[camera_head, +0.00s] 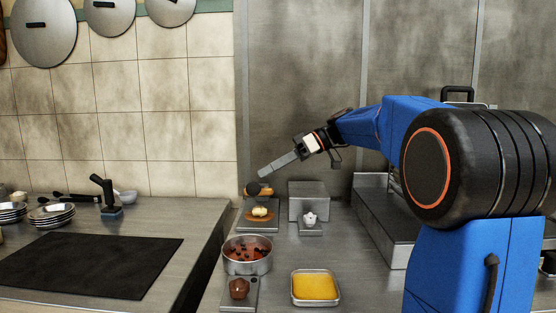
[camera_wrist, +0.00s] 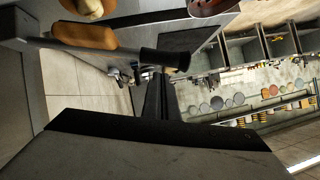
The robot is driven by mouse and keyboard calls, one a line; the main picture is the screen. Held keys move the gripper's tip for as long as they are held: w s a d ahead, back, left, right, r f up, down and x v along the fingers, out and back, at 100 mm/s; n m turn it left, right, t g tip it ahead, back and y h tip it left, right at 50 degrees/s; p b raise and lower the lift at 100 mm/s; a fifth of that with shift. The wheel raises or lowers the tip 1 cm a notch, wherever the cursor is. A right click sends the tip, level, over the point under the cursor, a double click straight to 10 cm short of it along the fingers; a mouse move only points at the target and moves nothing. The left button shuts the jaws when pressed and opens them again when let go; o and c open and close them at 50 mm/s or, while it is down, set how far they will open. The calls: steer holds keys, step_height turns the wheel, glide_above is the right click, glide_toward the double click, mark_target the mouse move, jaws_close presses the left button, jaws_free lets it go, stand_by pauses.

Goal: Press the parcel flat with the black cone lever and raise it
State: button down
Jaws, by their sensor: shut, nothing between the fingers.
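The parcel (camera_head: 260,211), a small pale-yellow lump, sits on a brown round plate on a grey metal stand (camera_head: 245,224). Above and behind it is an orange-brown press bar with a black cone lever (camera_head: 253,188) pointing toward the head camera. In the wrist view the black cone lever (camera_wrist: 165,58) sticks out beside the rounded brown bar (camera_wrist: 85,36), and the parcel (camera_wrist: 88,8) shows at the top edge. My gripper (camera_head: 264,173) is shut and empty, its tip just above the lever. I cannot tell whether it touches. The wrist view shows the shut fingers (camera_wrist: 156,97) near the lever.
A grey box (camera_head: 308,198) and a white dumpling (camera_head: 309,218) stand right of the press. A pot of red filling (camera_head: 247,254), a brown ball (camera_head: 239,288) and a yellow-filled tray (camera_head: 315,287) lie in front. A blue-based black lever (camera_head: 103,190) stands on the left counter.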

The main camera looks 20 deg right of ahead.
steer(key=shift+s+a+f, duration=0.15)
steer(key=shift+a+f, duration=0.2)
steer(key=shift+f, duration=0.4)
steer(key=shift+n+t+h, duration=0.5)
steer(key=shift+n+t, duration=0.3)
steer(key=f, duration=0.2)
steer(key=s+f, duration=0.1)
steer(key=f, duration=0.2)
steer(key=s+a+f, duration=0.1)
steer(key=f, duration=0.2)
steer(key=shift+s+f, duration=0.4)
steer(key=shift+f, duration=0.45)
